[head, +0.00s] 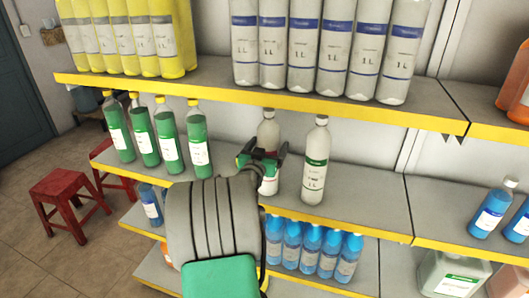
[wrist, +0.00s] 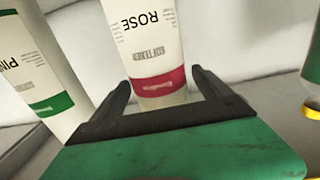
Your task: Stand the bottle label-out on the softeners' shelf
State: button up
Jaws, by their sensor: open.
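A pale grey bottle with a red-banded label (head: 268,130) stands upright on the middle shelf (head: 365,205). In the wrist view, where things appear upside down, its label (wrist: 150,40) reads ROSE and faces my gripper. My gripper (head: 264,156) is open, with one finger on each side of this bottle; in the wrist view the fingers (wrist: 160,95) show small gaps beside it. A similar bottle with a green-banded label (head: 316,165) stands just to the right, label outward; in the wrist view its label (wrist: 40,75) begins PIN. My gripper partly hides the ROSE bottle in the head view.
Several green bottles (head: 144,135) stand left on the same shelf. Grey bottles (head: 302,45) and yellow ones (head: 125,38) fill the shelf above. Blue bottles (head: 310,248) stand below. The shelf is free right of the green-banded bottle. Red stools (head: 66,200) stand at left.

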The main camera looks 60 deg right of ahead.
jog(key=s+a+b, duration=0.2)
jog(key=a+b, duration=0.2)
jog(key=a, duration=0.8)
jog(key=w+a+f+n+t+y, duration=0.25)
jog(key=w+a+f+y, duration=0.2)
jog(key=w+a, duration=0.4)
jog(key=w+a+f+n+t+y, duration=0.1)
jog(key=w+a+f+n+y, duration=0.4)
jog(key=a, duration=0.6)
jog(key=s+a+n+g+y, duration=0.1)
jog(key=a+n+y, duration=0.3)
jog(key=a, duration=0.8)
jog(key=s+a+f+n+g+y, duration=0.1)
jog(key=s+a+n+y, duration=0.3)
jog(key=a, duration=0.9)
jog(key=shift+s+f+n, duration=0.15)
jog(key=shift+f+n, duration=0.05)
jog(key=shift+n, duration=0.35)
jog(key=shift+a+g, duration=0.1)
jog(key=shift+g, duration=0.15)
